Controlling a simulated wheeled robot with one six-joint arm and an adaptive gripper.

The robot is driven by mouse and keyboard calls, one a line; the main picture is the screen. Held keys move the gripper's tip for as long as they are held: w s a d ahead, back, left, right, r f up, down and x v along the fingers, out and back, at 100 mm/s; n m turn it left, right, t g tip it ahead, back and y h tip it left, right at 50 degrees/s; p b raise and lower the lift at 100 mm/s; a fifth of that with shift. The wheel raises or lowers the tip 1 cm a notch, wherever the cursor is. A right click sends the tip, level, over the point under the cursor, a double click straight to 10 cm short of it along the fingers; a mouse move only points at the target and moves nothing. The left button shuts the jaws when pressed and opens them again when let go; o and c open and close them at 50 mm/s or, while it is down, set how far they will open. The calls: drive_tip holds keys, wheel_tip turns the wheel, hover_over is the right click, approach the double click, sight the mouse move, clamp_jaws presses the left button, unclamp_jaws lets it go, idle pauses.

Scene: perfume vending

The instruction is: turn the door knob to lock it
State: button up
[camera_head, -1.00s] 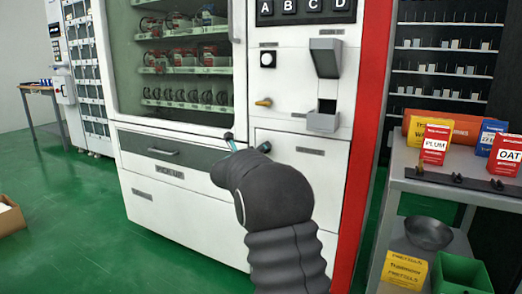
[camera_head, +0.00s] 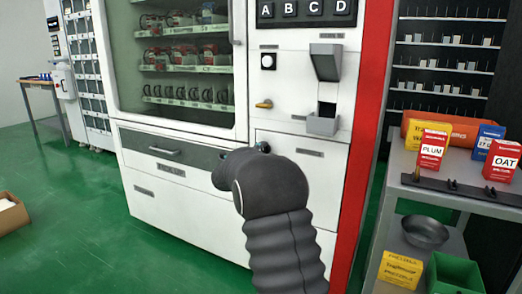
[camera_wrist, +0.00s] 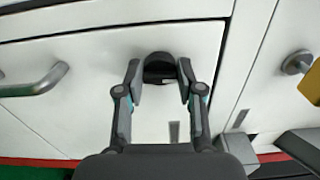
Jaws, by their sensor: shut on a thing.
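The door knob (camera_wrist: 160,66) is a dark, round knob on a white panel of the vending machine, seen in the wrist view. My gripper (camera_wrist: 160,74) has one finger on each side of it and is shut on it. In the head view, my gripper (camera_head: 245,150) is at the machine's lower front, and my own dark arm hides most of it and the knob.
The white vending machine (camera_head: 205,217) has a drawer handle (camera_head: 164,151) left of my gripper and a brass lever (camera_head: 264,104) above it. A grey shelf (camera_head: 440,186) with boxes stands at the right.

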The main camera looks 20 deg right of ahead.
drive_tip(key=shift+n, duration=0.3)
idle(0.4)
drive_tip(key=o, duration=1.2)
drive_tip(key=shift+d, duration=0.1)
drive_tip(key=shift+c, duration=0.2)
drive_tip(key=v, duration=1.2)
drive_tip(key=shift+s, duration=0.1)
